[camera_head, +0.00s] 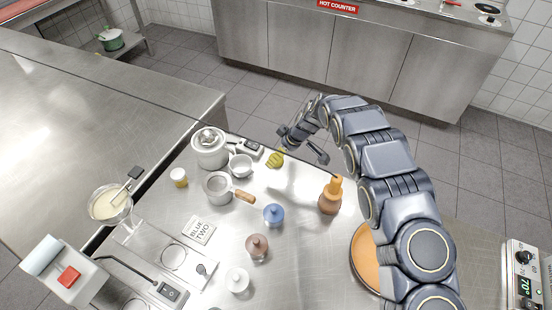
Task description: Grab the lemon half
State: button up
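A small yellow-green piece (276,158) lies on the steel worktop near its far edge. It is the likeliest lemon half, but it is too small to see a cut face. My gripper (303,145) is at the end of my arm, just right of and beyond this piece in the picture. Its fingers are spread wide apart with nothing visible between them. The piece appears outside the fingers, and its exact distance from them cannot be told.
A lidded pot (210,149), a small saucepan (241,166) and a wooden-handled pan (217,187) stand left of the piece. A blue-lidded jar (274,215) stands nearer. An orange-brown bottle (330,197) stands right. Bare worktop (295,185) lies between.

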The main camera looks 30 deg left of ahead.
jog(key=shift+x, duration=2.15)
jog(key=shift+w, duration=0.1)
jog(key=c, duration=1.2)
